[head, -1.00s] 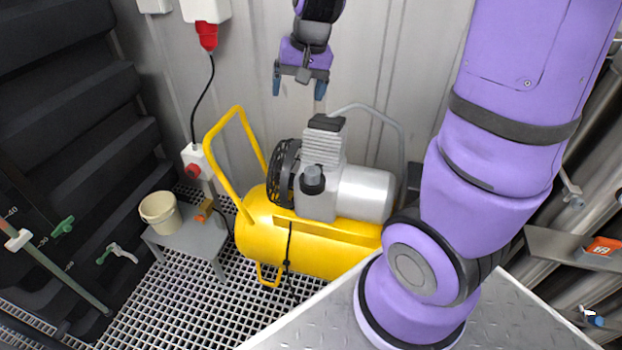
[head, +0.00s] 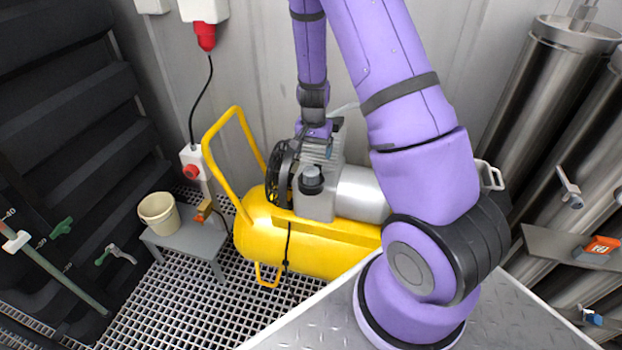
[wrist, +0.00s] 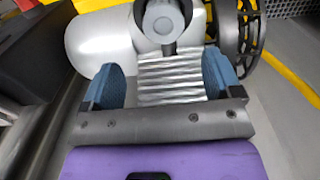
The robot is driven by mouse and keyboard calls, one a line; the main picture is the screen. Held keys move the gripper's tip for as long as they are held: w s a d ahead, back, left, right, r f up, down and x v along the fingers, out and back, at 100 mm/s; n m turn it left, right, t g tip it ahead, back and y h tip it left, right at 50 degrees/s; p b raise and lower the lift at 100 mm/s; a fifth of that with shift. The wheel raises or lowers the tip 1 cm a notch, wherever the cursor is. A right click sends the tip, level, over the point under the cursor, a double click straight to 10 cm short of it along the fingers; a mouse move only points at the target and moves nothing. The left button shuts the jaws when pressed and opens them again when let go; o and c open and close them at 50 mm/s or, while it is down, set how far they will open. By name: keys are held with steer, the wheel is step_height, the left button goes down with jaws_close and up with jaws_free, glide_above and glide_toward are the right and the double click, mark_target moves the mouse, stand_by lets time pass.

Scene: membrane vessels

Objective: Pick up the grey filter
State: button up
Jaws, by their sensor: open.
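The grey filter (head: 312,180) is a small dark-grey round cap on the near side of the compressor's pump. In the wrist view the filter (wrist: 164,20) shows as a round grey disc at the top middle, beyond my fingertips. My gripper (head: 314,148) is over the finned pump head, behind the filter in the head view, and its fingers are partly hidden there. In the wrist view my gripper (wrist: 164,78) is open, with blue fingers on either side of the ribbed silver head. I cannot tell whether they touch it. The filter is not between the fingers.
The yellow compressor tank (head: 300,245) has a tall yellow handle (head: 222,150) at left. The black fan guard (wrist: 243,25) is close to my right finger in the wrist view. A grey bench (head: 190,240) holds a cream bucket (head: 159,212). Steel vessels (head: 550,90) stand at right.

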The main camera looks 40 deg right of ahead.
mark_target(311, 171)
step_height(311, 171, down, 4)
steer(key=shift+r, duration=0.1)
steer(key=shift+a+f, duration=0.2)
steer(key=shift+f, duration=1.1)
steer(key=shift+a+f, duration=0.2)
steer(key=shift+f, duration=1.1)
steer(key=c, duration=1)
